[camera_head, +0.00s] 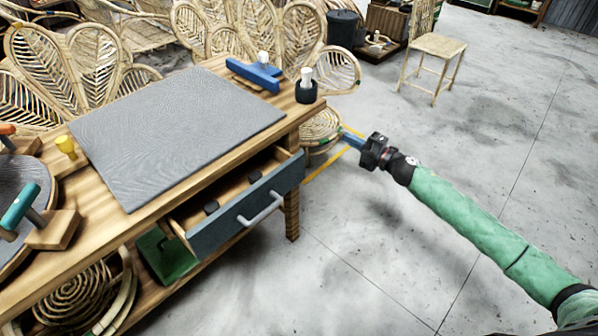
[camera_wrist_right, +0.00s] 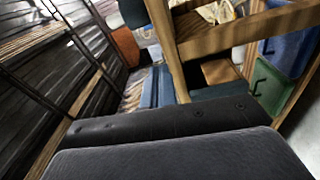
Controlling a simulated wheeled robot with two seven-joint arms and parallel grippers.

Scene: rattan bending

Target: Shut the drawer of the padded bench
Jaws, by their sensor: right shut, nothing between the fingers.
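The padded bench (camera_head: 283,133) is wooden, with a grey padded mat (camera_head: 180,125) on top. Its drawer (camera_head: 248,210) is pulled out toward the lower right; it has a blue-grey front and a pale bar handle (camera_head: 262,209). Small dark items lie inside the drawer. My right gripper (camera_head: 352,140) is shut and empty, to the right of the bench's right end and apart from the drawer front. In the right wrist view its blue fingers (camera_wrist_right: 157,87) point toward wooden framework. The drawer front is not clearly identifiable there. My left gripper is not in view.
A blue tool (camera_head: 255,75) and a dark cup (camera_head: 306,90) stand at the bench's far right corner. Wooden-based tools (camera_head: 50,229) sit at the left. Rattan chairs crowd behind; the concrete floor (camera_head: 350,260) in front is clear.

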